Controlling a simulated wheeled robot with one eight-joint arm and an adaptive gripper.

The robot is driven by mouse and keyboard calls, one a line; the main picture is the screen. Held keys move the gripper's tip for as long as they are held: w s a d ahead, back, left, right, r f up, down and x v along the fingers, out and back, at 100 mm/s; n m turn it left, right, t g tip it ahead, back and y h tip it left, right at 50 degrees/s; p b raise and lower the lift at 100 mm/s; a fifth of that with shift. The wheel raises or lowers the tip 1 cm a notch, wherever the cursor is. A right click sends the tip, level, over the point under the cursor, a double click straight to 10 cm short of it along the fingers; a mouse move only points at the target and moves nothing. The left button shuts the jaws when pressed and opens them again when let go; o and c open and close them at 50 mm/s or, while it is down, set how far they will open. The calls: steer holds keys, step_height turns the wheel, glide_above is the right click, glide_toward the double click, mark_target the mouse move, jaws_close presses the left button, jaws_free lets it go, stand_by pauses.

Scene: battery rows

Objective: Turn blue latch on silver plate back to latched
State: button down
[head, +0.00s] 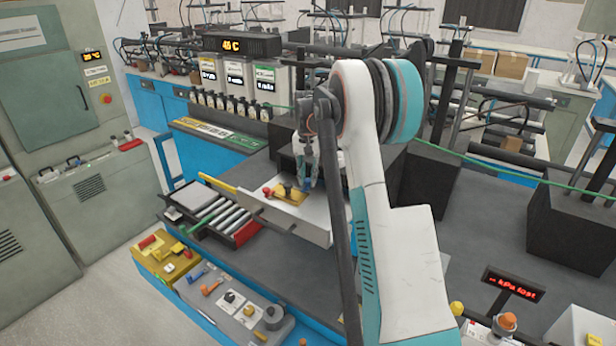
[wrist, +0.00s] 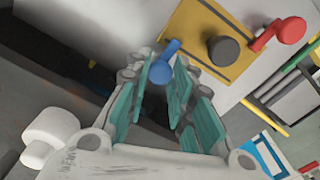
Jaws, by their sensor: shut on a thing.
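The blue latch (wrist: 160,71) has a round knob and a short arm that reaches the edge of a gold-yellow plate (wrist: 194,22). Its knob lies between the teal finger pads of my gripper (wrist: 162,78), which is shut on it. In the head view my gripper (head: 306,178) points down at the plate's right end, and the blue there is hard to tell from the fingers. The gold plate lies on a pale silver-white plate (head: 312,226). The exact turn of the latch is hard to judge.
A dark round knob (wrist: 223,50) stands on the gold plate, and a red-knobbed lever (wrist: 290,31) sits at its far edge. A roller rack (head: 210,212) lies to the left. A black block stands close behind my gripper.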

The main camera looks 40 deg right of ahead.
mark_target(308, 180)
steer(key=c, duration=1.7)
jaws_free()
steer(key=shift+o, duration=0.2)
step_height(308, 180, up, 12)
